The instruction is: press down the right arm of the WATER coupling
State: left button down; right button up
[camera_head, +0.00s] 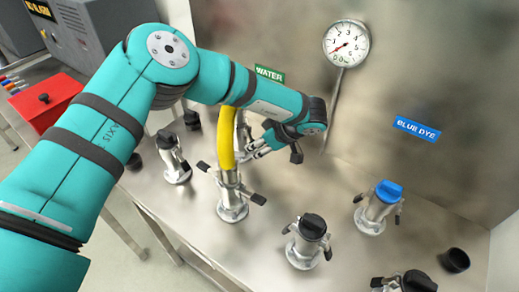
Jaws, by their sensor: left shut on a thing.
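The WATER coupling (232,207) stands on the steel bench below the green WATER label (269,74). A yellow hose (226,140) with a metal end sits upright in its top. The coupling's right arm (257,199) sticks out to the right, and its left arm (204,167) sticks out to the left. My left gripper (254,148) is beside the hose, above the coupling, and is shut on the hose. The contact is partly hidden behind the hose. My right gripper is not in view.
A capped coupling (308,241) and a blue-capped coupling (376,207) stand to the right, another coupling (173,157) to the left. A black cup (455,260) stands at the right. A gauge (347,43) is on the back panel. A red box (47,101) is at the left.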

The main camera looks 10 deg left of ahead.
dwell(0.3)
pick_arm(q)
jog(key=c, duration=1.2)
grip_release()
jog(key=v, duration=1.2)
jog(key=shift+d+f, duration=0.15)
jog(key=shift+f, duration=0.05)
